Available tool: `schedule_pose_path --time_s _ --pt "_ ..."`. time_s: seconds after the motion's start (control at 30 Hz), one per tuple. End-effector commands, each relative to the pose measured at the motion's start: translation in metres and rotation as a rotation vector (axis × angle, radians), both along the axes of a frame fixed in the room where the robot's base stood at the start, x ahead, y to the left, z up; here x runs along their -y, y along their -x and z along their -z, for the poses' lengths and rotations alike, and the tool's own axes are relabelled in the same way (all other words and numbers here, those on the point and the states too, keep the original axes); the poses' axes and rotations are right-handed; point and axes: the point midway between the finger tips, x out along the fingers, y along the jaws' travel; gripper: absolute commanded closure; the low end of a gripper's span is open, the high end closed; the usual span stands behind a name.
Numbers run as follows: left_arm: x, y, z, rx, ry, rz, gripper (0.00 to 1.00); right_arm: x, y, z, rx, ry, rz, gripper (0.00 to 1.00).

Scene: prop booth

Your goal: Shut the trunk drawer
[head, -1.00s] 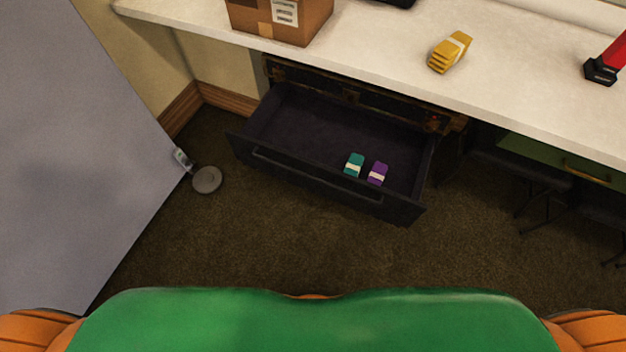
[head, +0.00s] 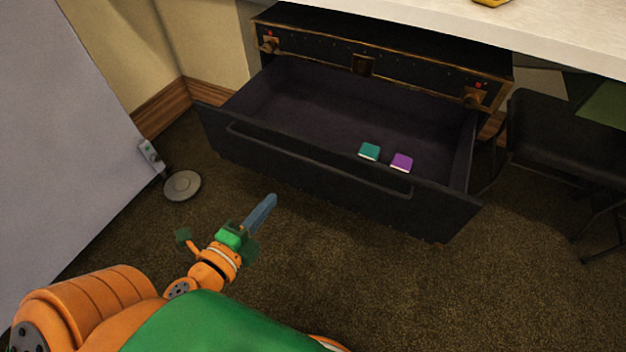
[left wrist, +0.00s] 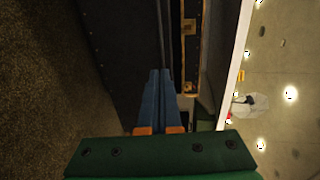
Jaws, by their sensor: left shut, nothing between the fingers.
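The dark trunk (head: 400,62) stands under the white counter, with brass edging and latches. Its drawer (head: 340,190) is pulled well out, with a long bar handle (head: 310,158) across the front. A teal block (head: 369,151) and a purple block (head: 401,162) lie inside on the drawer floor. My left gripper (head: 270,201) is shut and empty, in front of the drawer's front panel and apart from it in the head view. In the left wrist view its blue fingers (left wrist: 162,95) are together, pointing toward the dark drawer front (left wrist: 125,60). My right gripper is not in view.
The white counter (head: 560,30) overhangs the trunk. A black chair (head: 555,130) stands at the right. A grey panel (head: 60,130) and a round grey disc (head: 182,186) are at the left. The brown carpet (head: 340,270) before the drawer is clear.

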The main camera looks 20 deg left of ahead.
Motion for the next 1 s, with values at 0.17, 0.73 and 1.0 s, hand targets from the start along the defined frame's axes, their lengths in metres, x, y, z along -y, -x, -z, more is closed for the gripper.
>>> schedule_pose_path --time_s 0.17,0.73,1.0 --pt "0.002 -0.036 0.001 0.004 -0.001 0.003 1.0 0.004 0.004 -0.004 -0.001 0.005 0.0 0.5" --pt "0.004 -0.127 0.023 -0.001 0.002 -0.002 1.0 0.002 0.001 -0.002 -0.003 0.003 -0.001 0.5" --pt "0.004 -0.128 0.023 -0.003 0.003 -0.003 1.0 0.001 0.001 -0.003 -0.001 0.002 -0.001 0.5"
